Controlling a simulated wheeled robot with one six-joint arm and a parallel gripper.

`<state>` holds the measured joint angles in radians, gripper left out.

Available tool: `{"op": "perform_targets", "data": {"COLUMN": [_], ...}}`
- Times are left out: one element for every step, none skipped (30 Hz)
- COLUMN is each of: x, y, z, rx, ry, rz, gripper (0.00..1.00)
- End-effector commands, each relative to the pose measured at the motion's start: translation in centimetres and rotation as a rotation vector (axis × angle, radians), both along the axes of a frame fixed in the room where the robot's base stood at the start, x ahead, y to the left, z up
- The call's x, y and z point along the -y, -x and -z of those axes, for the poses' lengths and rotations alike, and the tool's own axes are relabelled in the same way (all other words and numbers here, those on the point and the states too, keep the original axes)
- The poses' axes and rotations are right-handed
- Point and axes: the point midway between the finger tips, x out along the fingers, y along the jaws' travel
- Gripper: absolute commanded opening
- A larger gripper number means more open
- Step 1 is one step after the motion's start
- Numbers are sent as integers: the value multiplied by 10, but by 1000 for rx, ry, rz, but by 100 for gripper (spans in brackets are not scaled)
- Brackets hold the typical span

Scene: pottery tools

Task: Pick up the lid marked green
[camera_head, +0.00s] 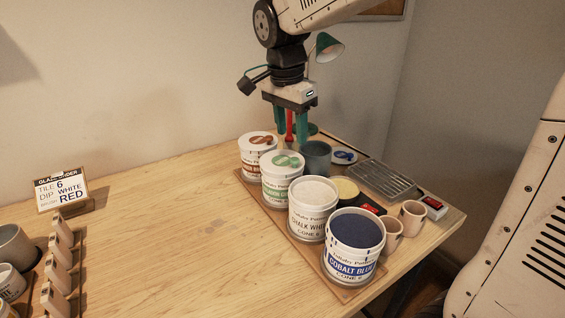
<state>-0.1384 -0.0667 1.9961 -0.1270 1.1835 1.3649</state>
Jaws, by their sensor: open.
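The lid marked green (287,160) sits on a white tub (282,187), second from the back in a row of tubs. Its top is pale with a green patch. My gripper (291,138) points down above and just behind this lid in the picture. Its two green fingers are apart. A thin red upright shape (289,122) shows between the fingers; I cannot tell whether it is between them or behind them. The fingertips appear clear of the lid, though the exact gap is hard to judge.
A brown-marked lid (258,140) covers the rearmost tub. Chalk white (314,191) and cobalt blue (357,230) tubs stand open in front. A grey cup (317,160), a blue-marked lid (344,156) and a metal rack (382,180) lie right. The table's middle is clear.

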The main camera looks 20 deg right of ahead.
Motion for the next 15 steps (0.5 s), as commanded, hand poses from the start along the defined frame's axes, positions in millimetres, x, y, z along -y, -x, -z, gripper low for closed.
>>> {"op": "perform_targets", "data": {"x": [0, 1, 1, 2, 2, 3, 3, 4, 4, 5, 6, 6, 7, 7, 8], "y": [0, 0, 0, 0, 0, 0, 0, 0, 0, 1, 1, 0, 0, 0, -1], "z": [7, 10, 14, 18, 21, 26, 29, 34, 40, 46, 50, 56, 60, 63, 66], "rx": [-4, -4, -3, -3, -4, -3, -3, -4, -5, -5, -5, -5, -5, -5, -2], "ry": [1, 1, 0, 0, 1, 0, 0, 1, 0, 0, 0, 0, 0, 0, 0], "rz": [0, 0, 0, 0, -1, -1, -1, -1, -1, 0, 0, -1, -1, -1, -1], "gripper": [45, 45, 45, 45, 45, 45, 45, 45, 45, 45, 45, 45, 45, 45, 45]}}
